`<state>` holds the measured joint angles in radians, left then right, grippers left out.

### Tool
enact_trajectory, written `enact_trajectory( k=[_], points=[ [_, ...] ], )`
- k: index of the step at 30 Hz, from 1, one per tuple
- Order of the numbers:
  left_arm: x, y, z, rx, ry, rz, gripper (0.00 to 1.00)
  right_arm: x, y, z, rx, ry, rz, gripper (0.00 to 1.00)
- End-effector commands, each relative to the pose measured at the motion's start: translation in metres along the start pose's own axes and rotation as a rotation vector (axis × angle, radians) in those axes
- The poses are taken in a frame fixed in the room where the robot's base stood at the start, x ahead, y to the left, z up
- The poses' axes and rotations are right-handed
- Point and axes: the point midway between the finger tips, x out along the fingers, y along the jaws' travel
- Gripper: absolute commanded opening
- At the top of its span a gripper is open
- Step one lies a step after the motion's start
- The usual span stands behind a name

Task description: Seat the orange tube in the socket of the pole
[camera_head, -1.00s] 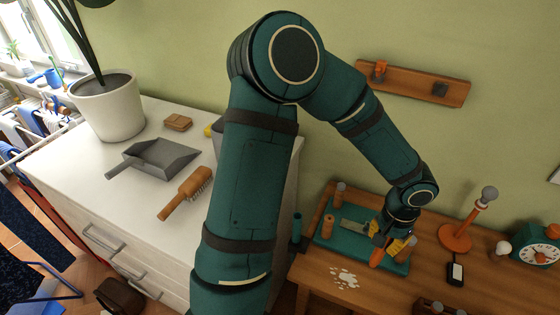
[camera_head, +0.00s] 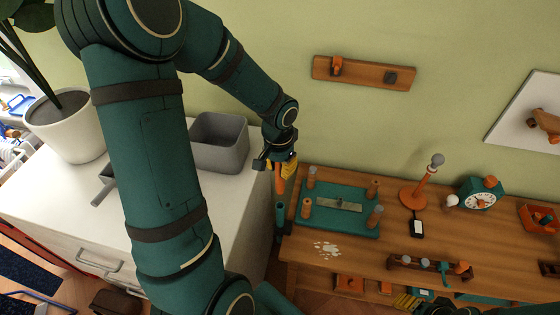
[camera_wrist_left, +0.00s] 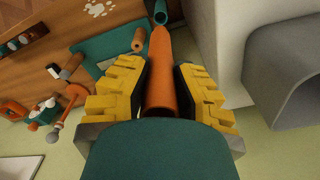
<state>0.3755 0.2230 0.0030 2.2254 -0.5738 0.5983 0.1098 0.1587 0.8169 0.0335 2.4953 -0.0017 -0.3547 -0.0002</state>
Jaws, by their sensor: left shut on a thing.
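The orange tube (camera_head: 281,183) is held by my left gripper (camera_head: 280,164), which is shut on its upper part. It points down and is nearly upright in the head view. The teal pole (camera_head: 281,222) stands at the left end of the workbench, just below the tube. In the left wrist view, the tube (camera_wrist_left: 160,75) runs forward between the yellow pads, and its far end lies close to the round open socket of the pole (camera_wrist_left: 159,14). I cannot tell whether they touch. A yellow and dark part at the bottom edge looks like my right gripper (camera_head: 410,301), cut off.
The workbench (camera_head: 345,258) carries a teal board (camera_head: 330,222) with pegs, an orange stand (camera_head: 413,195) and a clock (camera_head: 480,193). A grey bin (camera_head: 219,143) stands on the white cabinet, left of my gripper. A wall shelf (camera_head: 362,74) hangs above.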

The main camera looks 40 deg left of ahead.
Motion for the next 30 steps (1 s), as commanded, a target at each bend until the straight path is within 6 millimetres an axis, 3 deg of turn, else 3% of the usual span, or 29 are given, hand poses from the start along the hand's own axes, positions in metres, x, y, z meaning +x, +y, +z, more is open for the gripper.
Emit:
enact_trajectory(
  k=[14,30],
  points=[
    [0.006,0.000,0.000,0.002,0.001,-0.001,0.00,0.008,0.003,0.001,0.000,0.000,0.000,0.47],
    [0.051,0.001,0.002,0.002,0.000,0.000,0.00,0.048,0.017,0.007,0.003,0.003,0.005,0.47]
  ],
)
